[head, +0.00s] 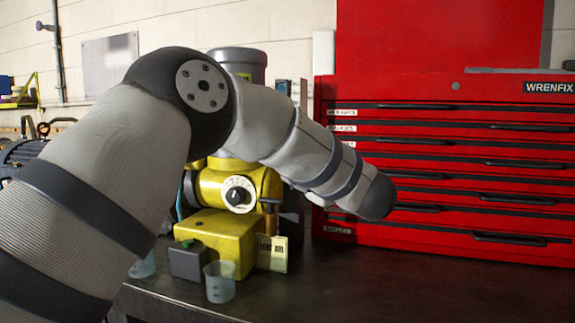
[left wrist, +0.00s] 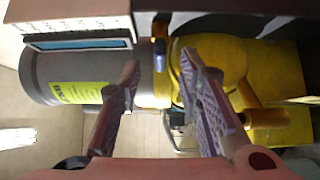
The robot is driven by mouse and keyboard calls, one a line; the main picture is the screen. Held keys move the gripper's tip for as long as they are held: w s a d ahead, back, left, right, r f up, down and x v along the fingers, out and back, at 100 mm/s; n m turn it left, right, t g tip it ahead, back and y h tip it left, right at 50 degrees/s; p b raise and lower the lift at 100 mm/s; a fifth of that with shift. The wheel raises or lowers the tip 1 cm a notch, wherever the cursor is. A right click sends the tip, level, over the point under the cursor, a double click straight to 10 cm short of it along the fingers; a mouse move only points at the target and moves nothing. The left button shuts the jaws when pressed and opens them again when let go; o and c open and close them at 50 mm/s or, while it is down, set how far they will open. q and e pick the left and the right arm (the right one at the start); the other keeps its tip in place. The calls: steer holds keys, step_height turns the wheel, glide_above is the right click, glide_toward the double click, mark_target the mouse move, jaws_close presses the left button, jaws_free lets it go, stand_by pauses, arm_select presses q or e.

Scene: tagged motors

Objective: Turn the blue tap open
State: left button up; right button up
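A small blue piece, which looks like the blue tap (left wrist: 159,55), shows in the left wrist view against the yellow and grey machine. My left gripper (left wrist: 160,66) is open there, with one finger on each side of the blue piece. I cannot tell whether either finger touches it. In the head view the yellow machine (head: 225,232) with a white dial (head: 238,194) stands on the bench. My left arm crosses in front of its upper part, and I cannot make out the tap or the left fingers there. My right gripper is in neither view.
A red tool chest (head: 460,180) stands on the right. Two clear beakers (head: 220,284) (head: 142,266) and a grey block (head: 188,261) are near the front of the dark bench (head: 400,286). The bench's front right is clear.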

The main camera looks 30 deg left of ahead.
arm_select(q)
steer(key=x, duration=0.4)
jaws_close()
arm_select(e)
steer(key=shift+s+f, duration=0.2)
arm_select(q)
steer(key=shift+r, duration=0.15)
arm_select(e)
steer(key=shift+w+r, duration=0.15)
arm_select(q)
steer(key=n+h, duration=0.3)
steer(key=h, duration=0.1)
steer(key=a+r+n+h, duration=0.1)
steer(key=n+h, duration=0.2)
steer(key=h, duration=0.1)
steer(key=n+h+p, duration=0.1)
steer(key=n+h, duration=0.1)
steer(key=h, duration=0.3)
steer(key=shift+s+a+r+n+g, duration=0.15)
steer(key=shift+a+r+n+g, duration=0.15)
steer(key=shift+a+n, duration=0.1)
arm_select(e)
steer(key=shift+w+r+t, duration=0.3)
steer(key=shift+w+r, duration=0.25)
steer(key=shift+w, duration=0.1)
